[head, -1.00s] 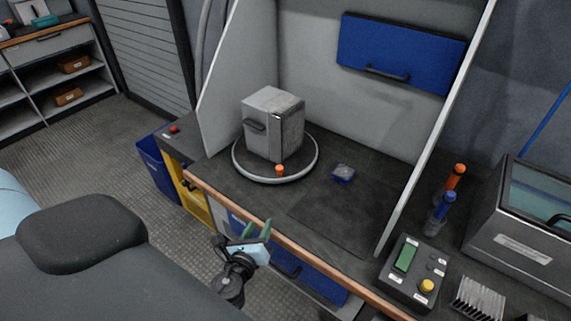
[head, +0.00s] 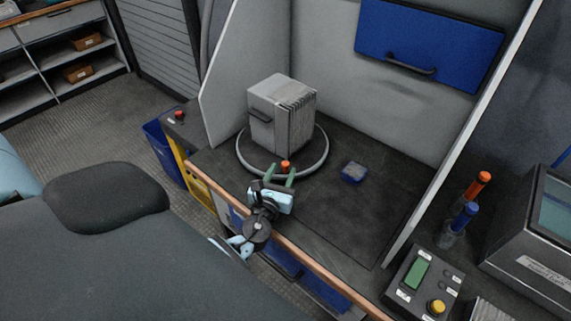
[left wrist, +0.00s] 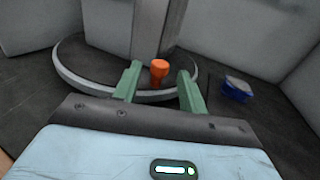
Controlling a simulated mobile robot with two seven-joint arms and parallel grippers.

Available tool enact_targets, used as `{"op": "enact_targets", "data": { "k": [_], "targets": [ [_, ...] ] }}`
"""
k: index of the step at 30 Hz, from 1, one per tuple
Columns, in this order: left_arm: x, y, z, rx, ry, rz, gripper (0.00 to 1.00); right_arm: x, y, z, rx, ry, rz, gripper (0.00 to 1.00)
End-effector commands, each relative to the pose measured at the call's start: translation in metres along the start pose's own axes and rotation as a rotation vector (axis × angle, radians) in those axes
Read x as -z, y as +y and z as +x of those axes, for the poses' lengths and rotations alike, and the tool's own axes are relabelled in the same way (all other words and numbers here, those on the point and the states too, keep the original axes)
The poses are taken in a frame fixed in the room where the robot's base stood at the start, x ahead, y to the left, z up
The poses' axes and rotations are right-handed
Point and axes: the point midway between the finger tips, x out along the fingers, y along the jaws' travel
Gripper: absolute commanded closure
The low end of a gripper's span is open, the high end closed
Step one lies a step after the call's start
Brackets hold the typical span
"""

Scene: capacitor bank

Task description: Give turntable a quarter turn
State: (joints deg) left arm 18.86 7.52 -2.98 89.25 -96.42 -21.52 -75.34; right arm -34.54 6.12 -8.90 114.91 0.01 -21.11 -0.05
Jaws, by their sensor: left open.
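The turntable (head: 321,160) is a round dark disc with a light grey rim on the dark bench. A grey ribbed box (head: 283,115) with a dark handle stands on it. An orange knob (head: 285,163) stands up at the turntable's front edge; it also shows in the left wrist view (left wrist: 159,70). My left gripper (head: 280,171) is open at the front of the turntable, its green fingers pointing at the knob. In the left wrist view the knob appears between the two fingertips (left wrist: 158,82); I cannot tell if either finger touches it. My right gripper is not in view.
A small blue block (head: 353,171) lies on the bench right of the turntable. Light side panels (head: 235,75) flank the bench. A control box (head: 424,279) and blue and orange handled tools (head: 470,205) stand outside the right panel. The bench's front right is clear.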

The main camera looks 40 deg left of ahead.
Motion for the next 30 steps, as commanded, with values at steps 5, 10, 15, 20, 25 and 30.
{"op": "enact_targets", "data": {
  "k": [5, 10, 15, 20, 25, 30],
  "targets": [
    [0.001, 0.000, 0.024, 0.000, 0.000, 0.001, 0.58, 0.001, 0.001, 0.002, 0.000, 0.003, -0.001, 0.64],
    [0.001, 0.001, 0.035, -0.001, 0.002, 0.001, 0.58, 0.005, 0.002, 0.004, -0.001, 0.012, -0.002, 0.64],
    [0.001, 0.001, 0.037, 0.000, 0.001, 0.000, 0.58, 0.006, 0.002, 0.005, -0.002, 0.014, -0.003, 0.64],
    [0.001, 0.001, 0.037, 0.000, 0.001, 0.000, 0.62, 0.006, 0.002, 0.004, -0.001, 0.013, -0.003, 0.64],
    [0.001, 0.000, 0.037, 0.000, 0.001, 0.000, 0.84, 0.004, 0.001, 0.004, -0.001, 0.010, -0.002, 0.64],
    [0.001, 0.000, 0.037, 0.000, 0.001, 0.000, 1.00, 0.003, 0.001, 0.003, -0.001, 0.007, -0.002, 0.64]
  ]
}}
